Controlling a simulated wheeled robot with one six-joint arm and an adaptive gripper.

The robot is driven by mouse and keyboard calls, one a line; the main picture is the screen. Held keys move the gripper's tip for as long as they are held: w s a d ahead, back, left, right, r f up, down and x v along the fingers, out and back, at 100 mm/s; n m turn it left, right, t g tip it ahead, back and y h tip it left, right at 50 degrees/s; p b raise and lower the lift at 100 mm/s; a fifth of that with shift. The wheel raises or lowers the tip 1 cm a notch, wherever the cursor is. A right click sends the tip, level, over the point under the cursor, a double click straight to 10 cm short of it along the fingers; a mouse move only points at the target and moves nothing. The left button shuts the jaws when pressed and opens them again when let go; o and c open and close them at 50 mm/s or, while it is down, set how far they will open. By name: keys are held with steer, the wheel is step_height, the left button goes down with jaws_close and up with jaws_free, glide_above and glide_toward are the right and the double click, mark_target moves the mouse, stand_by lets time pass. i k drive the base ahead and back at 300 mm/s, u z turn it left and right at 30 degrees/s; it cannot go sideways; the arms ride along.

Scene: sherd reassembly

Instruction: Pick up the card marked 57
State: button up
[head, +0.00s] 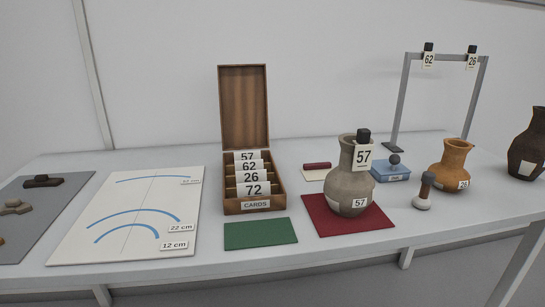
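A white card marked 57 (247,156) stands at the back of the open wooden card box (246,208), behind cards marked 62 (249,167), 26 (251,178) and 72 (254,189). Only its top part shows; the rest is hidden by the cards in front. Another 57 shows on a tag (362,157) with a black block on top, at the neck of a grey-brown jug (350,187). The jug also bears a 57 label (360,203) low on its body. My gripper is not in view.
The box lid (244,105) stands upright behind the cards. A green mat (260,233) lies in front. The jug stands on a red mat (318,220). A stamp-like tool (424,190), blue box (390,173), orange jug (453,163) and grey frame (403,95) stand right; a white board (80,240) lies left.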

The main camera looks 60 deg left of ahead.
mark_target(254, 154)
steer(key=i, duration=1.5)
steer(key=u, duration=1.55)
